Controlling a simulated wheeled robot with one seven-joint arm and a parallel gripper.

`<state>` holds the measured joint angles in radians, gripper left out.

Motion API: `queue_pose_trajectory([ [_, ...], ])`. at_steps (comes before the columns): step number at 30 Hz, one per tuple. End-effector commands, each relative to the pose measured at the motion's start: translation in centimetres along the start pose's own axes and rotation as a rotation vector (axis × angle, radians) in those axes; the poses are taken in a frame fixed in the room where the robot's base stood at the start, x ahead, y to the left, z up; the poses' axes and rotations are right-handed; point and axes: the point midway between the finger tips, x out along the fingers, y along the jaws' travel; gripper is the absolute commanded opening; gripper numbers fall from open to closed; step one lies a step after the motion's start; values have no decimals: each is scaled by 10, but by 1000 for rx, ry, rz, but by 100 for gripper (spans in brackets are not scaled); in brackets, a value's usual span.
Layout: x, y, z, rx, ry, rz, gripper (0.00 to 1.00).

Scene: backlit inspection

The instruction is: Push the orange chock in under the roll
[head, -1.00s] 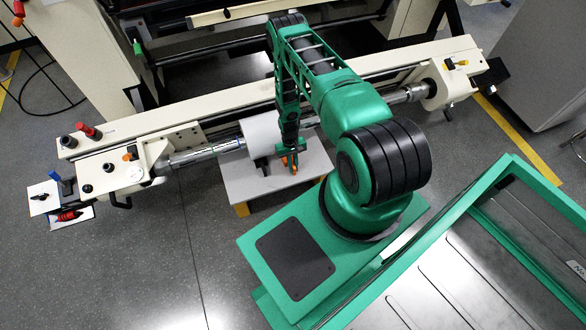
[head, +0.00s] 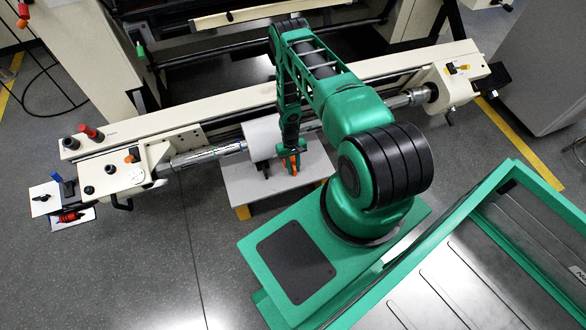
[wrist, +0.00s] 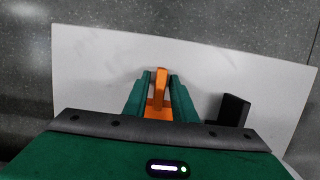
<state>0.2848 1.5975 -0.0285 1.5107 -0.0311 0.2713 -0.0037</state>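The roll (head: 262,138) is a pale cylinder on a shiny shaft, above a light grey platform (head: 240,198). The orange chock (head: 291,164) stands on the platform near the roll's right end, on its near side. My gripper (head: 290,160) is lowered over the chock. In the wrist view its two green fingers (wrist: 161,90) stand on either side of the orange chock (wrist: 160,88), with narrow gaps showing beside its upright part. A black chock (head: 262,166) sits left of it, at the roll; it also shows in the wrist view (wrist: 234,110). The roll is hidden in the wrist view.
The cream machine beam (head: 230,100) runs behind the roll, with end housings left and right. A small tray with red and blue items (head: 65,205) is at the far left. The platform's near strip is bare.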

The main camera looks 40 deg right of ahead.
Motion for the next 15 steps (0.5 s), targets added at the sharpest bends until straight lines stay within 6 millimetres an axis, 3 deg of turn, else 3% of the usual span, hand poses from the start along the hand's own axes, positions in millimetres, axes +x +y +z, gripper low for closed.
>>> queue_pose_trajectory([
  [10,-2,0,-2,0,3,0,33],
  [15,-16,0,-2,0,4,0,33],
])
